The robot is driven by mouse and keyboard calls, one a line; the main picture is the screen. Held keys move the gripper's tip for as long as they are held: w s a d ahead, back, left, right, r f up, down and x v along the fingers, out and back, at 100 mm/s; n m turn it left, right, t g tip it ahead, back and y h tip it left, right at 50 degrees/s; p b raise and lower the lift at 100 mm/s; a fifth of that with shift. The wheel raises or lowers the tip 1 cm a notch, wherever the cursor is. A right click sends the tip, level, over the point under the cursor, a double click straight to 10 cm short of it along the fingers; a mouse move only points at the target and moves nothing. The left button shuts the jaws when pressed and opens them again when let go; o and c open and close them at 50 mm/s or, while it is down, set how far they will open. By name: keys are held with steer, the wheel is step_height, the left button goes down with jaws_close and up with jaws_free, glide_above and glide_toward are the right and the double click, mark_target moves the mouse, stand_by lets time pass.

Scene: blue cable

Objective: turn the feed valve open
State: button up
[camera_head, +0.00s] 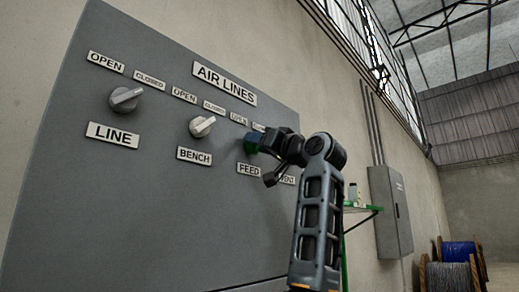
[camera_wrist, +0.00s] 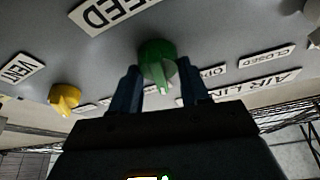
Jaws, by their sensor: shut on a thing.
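The feed valve is a green knob (camera_head: 251,143) on the grey AIR LINES panel, above the FEED label (camera_head: 249,169). Its OPEN label (camera_head: 238,118) is up and left of it; the CLOSED label beside that is partly hidden by my arm. My gripper (camera_head: 259,141) is at the knob and covers much of it. In the wrist view, the green knob (camera_wrist: 157,62) sits between the two blue fingers of my gripper (camera_wrist: 159,87), which are shut on it. A pale mark shows on the knob's near end; its exact setting is hard to tell.
The grey LINE knob (camera_head: 125,99) and white BENCH knob (camera_head: 202,126) are left of the feed valve. In the wrist view, a yellow knob (camera_wrist: 65,97) is near the VENT label. A grey wall box (camera_head: 389,212) and cable spools (camera_head: 458,254) stand at right.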

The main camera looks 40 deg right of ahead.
steer(key=n+y, duration=0.2)
steer(key=n, duration=0.3)
steer(key=n+g+y+b, duration=0.1)
steer(key=n+y, duration=0.2)
steer(key=n, duration=0.3)
steer(key=n+g+y, duration=0.1)
steer(key=n+y, duration=0.2)
steer(key=n, duration=0.3)
steer(key=shift+y, duration=0.3)
steer(key=o, duration=1.1)
steer(key=shift+c, duration=0.2)
steer(key=b+v, duration=0.2)
steer(key=v, duration=0.5)
steer(key=shift+s+g+b, duration=0.3)
steer(key=shift+s+b, duration=0.05)
steer(key=shift+s, duration=0.1)
steer(key=shift+d, duration=0.1)
